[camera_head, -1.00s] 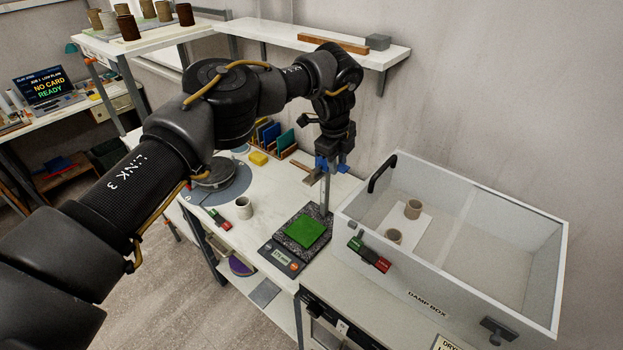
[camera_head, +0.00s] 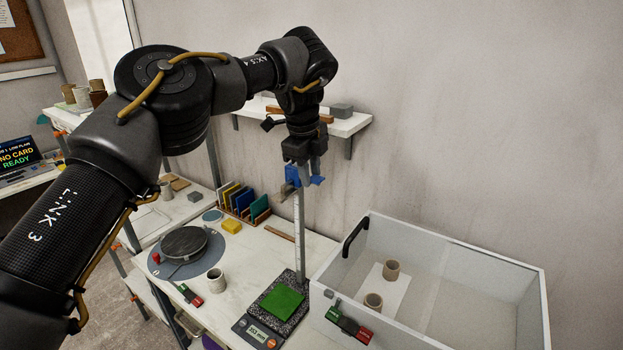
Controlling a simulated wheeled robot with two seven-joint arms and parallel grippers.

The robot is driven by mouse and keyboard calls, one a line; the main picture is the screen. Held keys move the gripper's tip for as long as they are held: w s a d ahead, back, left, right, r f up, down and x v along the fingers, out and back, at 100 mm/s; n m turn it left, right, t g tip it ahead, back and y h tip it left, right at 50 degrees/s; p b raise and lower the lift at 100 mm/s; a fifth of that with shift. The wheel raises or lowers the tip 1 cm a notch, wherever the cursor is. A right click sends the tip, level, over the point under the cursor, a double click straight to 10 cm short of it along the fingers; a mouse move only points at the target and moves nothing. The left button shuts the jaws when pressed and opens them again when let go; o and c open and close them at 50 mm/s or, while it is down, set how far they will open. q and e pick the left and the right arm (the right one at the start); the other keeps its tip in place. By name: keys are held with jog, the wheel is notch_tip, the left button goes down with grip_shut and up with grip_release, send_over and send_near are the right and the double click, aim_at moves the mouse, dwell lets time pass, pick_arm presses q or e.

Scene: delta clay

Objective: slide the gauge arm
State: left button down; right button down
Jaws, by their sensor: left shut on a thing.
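The height gauge stands at the back of a dark speckled base, with an upright scaled post (camera_head: 299,235). Its blue gauge arm (camera_head: 293,175) is high on the post, near the top. My left gripper (camera_head: 305,172) reaches down from above and is shut on the blue gauge arm; its fingers partly hide it. A green square pad (camera_head: 282,301) lies on the speckled base (camera_head: 298,318) below. A small display (camera_head: 257,332) at the front of the base reads what looks like 153 mm. My right gripper is not in view.
A clear-walled damp box (camera_head: 440,275) with two clay cups stands right of the gauge. A beige cup (camera_head: 216,280), a turntable (camera_head: 185,245), a yellow block (camera_head: 232,227) and a rack of coloured cards (camera_head: 245,202) are on the left. A wall shelf (camera_head: 350,124) is behind the gripper.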

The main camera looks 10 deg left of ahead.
pick_arm(q)
jog(key=shift+r, duration=0.1)
jog(key=c, duration=1.2)
grip_release()
jog(key=shift+o, duration=0.5)
jog(key=shift+r, duration=0.3)
notch_tip(320, 180, up, 10)
jog(key=s+p, duration=0.2)
jog(key=shift+a, duration=0.35)
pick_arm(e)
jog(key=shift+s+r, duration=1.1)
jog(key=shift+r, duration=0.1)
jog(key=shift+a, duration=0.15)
